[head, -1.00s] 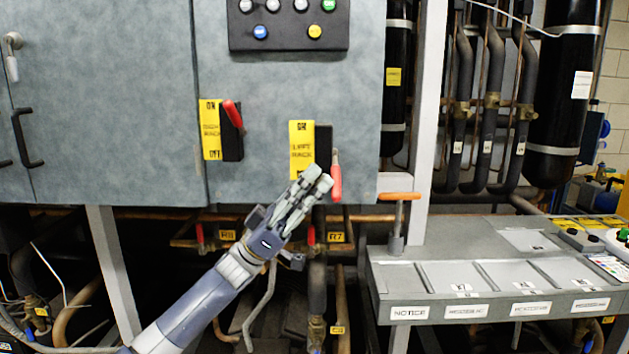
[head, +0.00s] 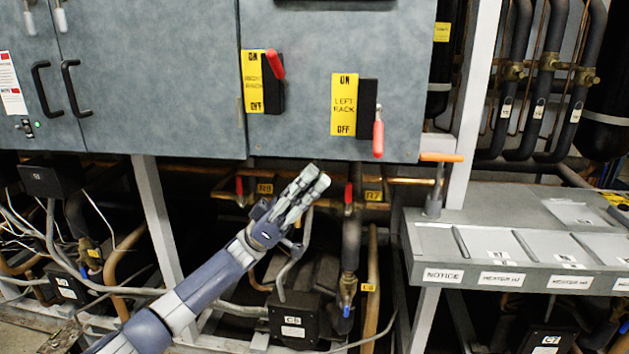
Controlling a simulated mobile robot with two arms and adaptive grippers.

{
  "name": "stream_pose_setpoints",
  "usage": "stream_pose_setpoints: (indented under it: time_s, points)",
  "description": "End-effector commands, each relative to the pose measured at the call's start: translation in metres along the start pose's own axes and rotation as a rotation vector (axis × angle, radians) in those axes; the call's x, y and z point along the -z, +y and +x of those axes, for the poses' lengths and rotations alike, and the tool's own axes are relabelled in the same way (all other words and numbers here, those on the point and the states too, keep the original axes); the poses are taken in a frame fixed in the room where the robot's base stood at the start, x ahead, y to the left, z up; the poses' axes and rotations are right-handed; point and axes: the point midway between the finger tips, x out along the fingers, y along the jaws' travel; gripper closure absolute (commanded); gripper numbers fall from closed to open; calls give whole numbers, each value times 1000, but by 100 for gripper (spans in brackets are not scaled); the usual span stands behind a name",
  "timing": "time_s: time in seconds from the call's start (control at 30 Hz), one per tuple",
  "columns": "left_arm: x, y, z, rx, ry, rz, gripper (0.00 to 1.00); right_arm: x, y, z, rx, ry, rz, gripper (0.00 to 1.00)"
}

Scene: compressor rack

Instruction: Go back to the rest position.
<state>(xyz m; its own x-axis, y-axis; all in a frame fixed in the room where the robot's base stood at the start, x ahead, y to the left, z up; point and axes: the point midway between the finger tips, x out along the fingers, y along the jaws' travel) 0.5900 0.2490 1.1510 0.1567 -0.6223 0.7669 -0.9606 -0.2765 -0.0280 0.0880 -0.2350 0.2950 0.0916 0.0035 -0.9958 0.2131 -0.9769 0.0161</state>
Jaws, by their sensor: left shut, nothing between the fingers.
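My left gripper (head: 318,178) is shut and empty in the head view. It is below the grey cabinet's lower edge, in front of the pipes, and touches nothing that I can make out. The left rack switch (head: 367,110) has a yellow ON/OFF plate, and its red handle (head: 378,138) points down, toward OFF. It stands up and to the right of my gripper, apart from it. The switch to its left (head: 270,84) has its red handle (head: 275,64) tilted up, toward ON. My right gripper is not in view.
The grey cabinet (head: 150,70) fills the upper left. A grey bench (head: 430,243) with labelled bins stands at the right. An orange-topped T-handle (head: 442,157) rises at its left end. Pipes, valves and compressor boxes (head: 295,320) crowd the space under the cabinet.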

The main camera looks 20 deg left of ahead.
Motion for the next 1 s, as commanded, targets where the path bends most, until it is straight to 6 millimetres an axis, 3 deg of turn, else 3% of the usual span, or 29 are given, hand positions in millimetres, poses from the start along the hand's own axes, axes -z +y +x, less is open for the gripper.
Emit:
stream_pose_setpoints:
  time_s: [0.27, 0.37, 0.43, 0.6, 0.7, 0.87, 1.0]
  points:
    - [-6, -5, -4, 26, -3, 3, 100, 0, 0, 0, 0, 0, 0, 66]
    - [-26, -22, -24, 127, -21, 25, 100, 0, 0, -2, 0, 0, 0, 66]
    - [-51, -41, -50, 245, -50, 50, 100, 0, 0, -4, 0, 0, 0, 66]
    - [-129, -77, -144, 582, -196, 123, 100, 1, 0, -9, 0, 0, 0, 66]
    - [-174, -82, -206, 754, -312, 151, 100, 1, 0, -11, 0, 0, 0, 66]
    - [-242, -63, -308, 983, -528, 169, 100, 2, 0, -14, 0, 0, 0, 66]
    - [-294, -24, -394, 1141, -737, 158, 100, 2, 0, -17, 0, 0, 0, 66]
